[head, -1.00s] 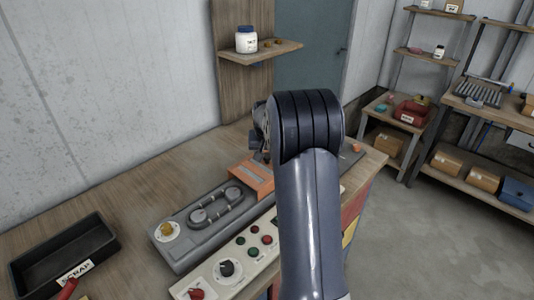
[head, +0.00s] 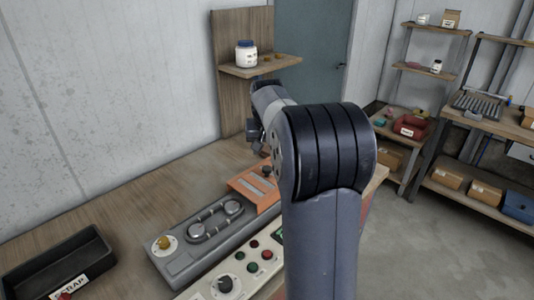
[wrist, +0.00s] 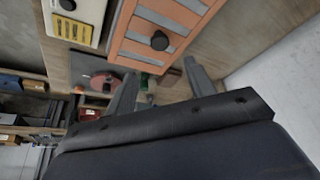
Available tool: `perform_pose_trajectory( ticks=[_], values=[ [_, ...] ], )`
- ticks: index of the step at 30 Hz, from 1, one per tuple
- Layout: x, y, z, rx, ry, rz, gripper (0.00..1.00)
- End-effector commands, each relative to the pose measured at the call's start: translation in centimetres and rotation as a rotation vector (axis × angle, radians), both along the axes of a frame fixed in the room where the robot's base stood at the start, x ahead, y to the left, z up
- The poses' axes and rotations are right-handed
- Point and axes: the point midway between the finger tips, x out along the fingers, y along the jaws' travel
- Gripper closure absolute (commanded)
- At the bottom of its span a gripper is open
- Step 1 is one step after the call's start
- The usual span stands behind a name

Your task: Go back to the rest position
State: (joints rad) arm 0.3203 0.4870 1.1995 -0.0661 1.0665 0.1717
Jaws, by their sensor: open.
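My gripper (wrist: 160,86) is open in the wrist view, its two fingers apart with nothing held between them. It hangs above the workbench (head: 130,215), near the orange panel with grey bars and a dark knob (wrist: 158,38). In the head view my arm rises at the centre and bends away toward the wall. The gripper end is mostly hidden behind my arm there, below the wall shelf. The orange unit (head: 250,186) shows on the bench just below it.
A grey machine (head: 205,235) and a control panel with buttons (head: 240,275) lie on the bench. A black scrap tray (head: 60,260) is at left. The wall shelf (head: 262,68) holds a white jar (head: 246,54). Racks stand at right; the floor (head: 420,250) between is clear.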

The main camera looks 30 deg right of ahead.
Motion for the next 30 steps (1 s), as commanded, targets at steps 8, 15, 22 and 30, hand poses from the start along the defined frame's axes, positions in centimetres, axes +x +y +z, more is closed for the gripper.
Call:
perform_pose_trajectory(
  ticks=[8,15,22,30],
  values=[
    [0.0,0.0,0.0,0.000,0.001,0.000,0.49],
    [0.7,-0.3,-2.0,0.001,0.005,0.000,0.49],
    [2.2,-1.1,-6.0,0.002,0.006,0.000,0.49],
    [3.5,-1.8,-9.6,0.001,0.003,0.000,0.49]
  ],
)
